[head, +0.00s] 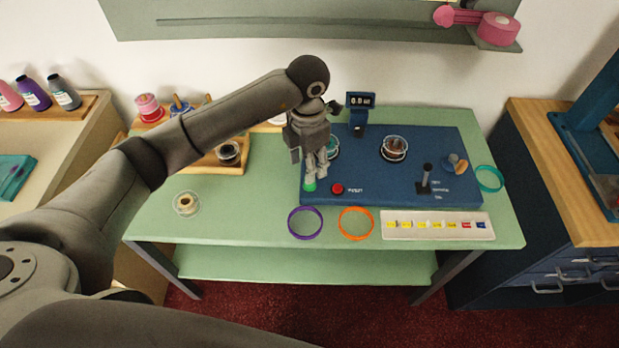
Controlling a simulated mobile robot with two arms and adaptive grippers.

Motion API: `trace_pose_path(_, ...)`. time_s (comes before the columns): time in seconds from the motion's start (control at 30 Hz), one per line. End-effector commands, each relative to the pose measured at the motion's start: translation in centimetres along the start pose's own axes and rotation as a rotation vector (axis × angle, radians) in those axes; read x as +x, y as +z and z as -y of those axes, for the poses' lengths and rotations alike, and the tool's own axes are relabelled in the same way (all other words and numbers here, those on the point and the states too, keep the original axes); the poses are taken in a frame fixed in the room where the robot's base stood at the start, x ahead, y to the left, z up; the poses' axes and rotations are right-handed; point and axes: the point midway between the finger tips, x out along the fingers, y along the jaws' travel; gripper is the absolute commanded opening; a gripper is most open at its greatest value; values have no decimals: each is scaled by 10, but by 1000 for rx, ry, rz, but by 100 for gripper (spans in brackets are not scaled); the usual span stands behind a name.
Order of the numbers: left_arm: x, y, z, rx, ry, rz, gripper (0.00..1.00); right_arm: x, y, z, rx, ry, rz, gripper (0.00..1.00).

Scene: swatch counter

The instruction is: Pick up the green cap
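A small green piece (309,187), which looks like the green cap, is at the front left corner of the blue panel (375,180). My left gripper (312,176) points down right over it, and its fingertips hide the upper part of the green piece. The fingers look close together, but I cannot tell whether they are shut on it or just above it. My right gripper is not in view.
A red button (337,189) sits just right of the green piece. Purple (305,223) and orange (356,223) rings lie in front on the green table (250,230). A display (360,101), spool (394,148) and lever (425,177) stand on the panel. A labelled strip (437,236) lies at front right.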

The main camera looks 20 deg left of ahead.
Motion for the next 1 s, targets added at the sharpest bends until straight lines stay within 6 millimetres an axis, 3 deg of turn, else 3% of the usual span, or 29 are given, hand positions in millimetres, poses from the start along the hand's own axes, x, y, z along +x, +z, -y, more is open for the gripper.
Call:
trace_pose_path(0.23, 29, 2, 5, 1, -6, -4, 48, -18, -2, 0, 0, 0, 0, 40)
trace_pose_path(0.4, 50, 3, 3, 0, -3, -1, 48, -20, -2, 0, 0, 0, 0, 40)
trace_pose_path(0.67, 53, 4, 3, 2, -1, 2, 48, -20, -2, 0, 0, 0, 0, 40)
trace_pose_path(0.93, 53, 4, 3, 2, -2, 1, 14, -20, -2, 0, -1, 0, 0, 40)
trace_pose_path(1.0, 53, 4, 3, 1, -2, 1, 12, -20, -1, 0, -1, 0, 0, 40)
